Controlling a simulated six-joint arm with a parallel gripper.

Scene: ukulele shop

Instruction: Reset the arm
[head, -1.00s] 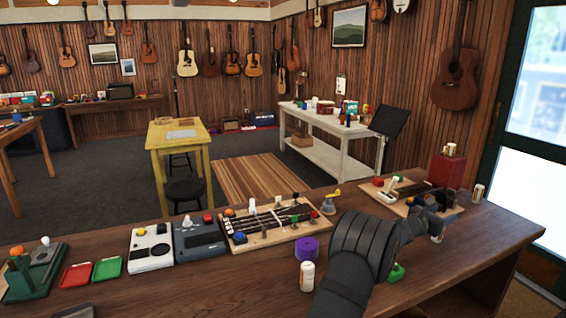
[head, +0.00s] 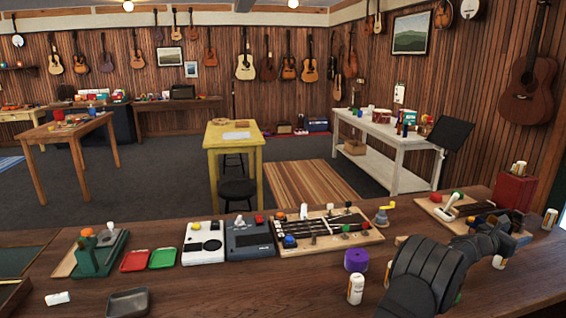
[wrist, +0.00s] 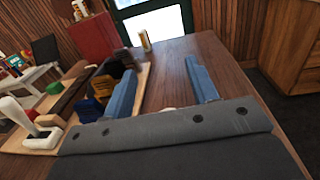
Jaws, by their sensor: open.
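My arm reaches over the right part of the wooden counter (head: 330,296) in the head view. My gripper shows in the wrist view (wrist: 160,82) as two blue fingers spread wide apart, with nothing held between them. The fingers are above the counter beside a wooden board (wrist: 140,84) that carries dark and yellow parts. In the head view the same board (head: 428,206) holds a red knob and a white lever, and my arm hides part of it.
A purple roll (head: 355,260) and a white bottle (head: 356,289) stand close left of my arm. A red box (head: 514,190) and a can (head: 549,218) stand to the right. A string board (head: 372,234) and other devices line the counter leftward. The front middle of the counter is mostly clear.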

